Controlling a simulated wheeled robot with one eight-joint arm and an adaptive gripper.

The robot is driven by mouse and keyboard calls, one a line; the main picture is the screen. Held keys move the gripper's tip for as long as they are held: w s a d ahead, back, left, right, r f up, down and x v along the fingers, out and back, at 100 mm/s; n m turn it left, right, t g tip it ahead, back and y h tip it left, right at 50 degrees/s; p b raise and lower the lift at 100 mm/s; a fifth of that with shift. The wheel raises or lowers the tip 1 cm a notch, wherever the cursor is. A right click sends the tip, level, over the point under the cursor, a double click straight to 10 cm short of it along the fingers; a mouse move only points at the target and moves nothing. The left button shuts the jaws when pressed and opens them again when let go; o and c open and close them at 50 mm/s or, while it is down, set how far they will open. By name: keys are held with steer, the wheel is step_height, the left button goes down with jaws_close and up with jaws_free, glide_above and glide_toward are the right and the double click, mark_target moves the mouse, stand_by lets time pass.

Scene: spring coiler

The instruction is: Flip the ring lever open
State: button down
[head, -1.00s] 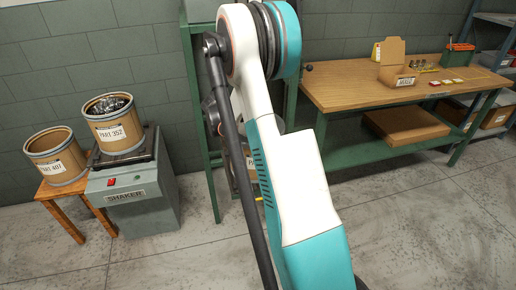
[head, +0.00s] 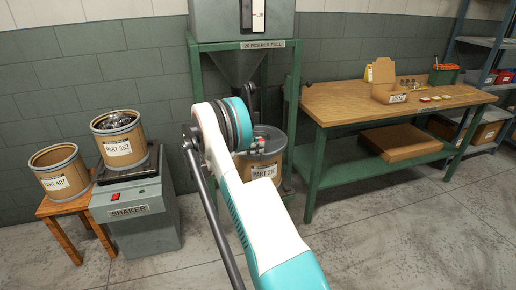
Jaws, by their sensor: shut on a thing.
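A tan drum (head: 262,168) with a white part label stands under the green hopper frame, with its rim partly behind my arm. My gripper (head: 257,147) shows only as a small dark and grey shape at the front of the drum's rim, just past the arm's elbow. It is shut at the rim, where the ring lever is. The lever is too small and too covered to make out, and I cannot tell its angle.
The green hopper (head: 240,22) stands over the drum. A wooden workbench (head: 345,100) with an open carton (head: 388,93) is at right. At left are a shaker (head: 140,220) bearing a drum (head: 118,150) and a stool with another drum (head: 58,184). The front floor is clear.

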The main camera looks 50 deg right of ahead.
steer(key=shift+a, duration=0.1)
stand_by(0.4)
steer(key=c, duration=1.8)
jaws_free()
steer(key=shift+o, duration=0.2)
steer(key=shift+w+h, duration=0.1)
steer(key=shift+h, duration=0.2)
steer(key=v, duration=1.2)
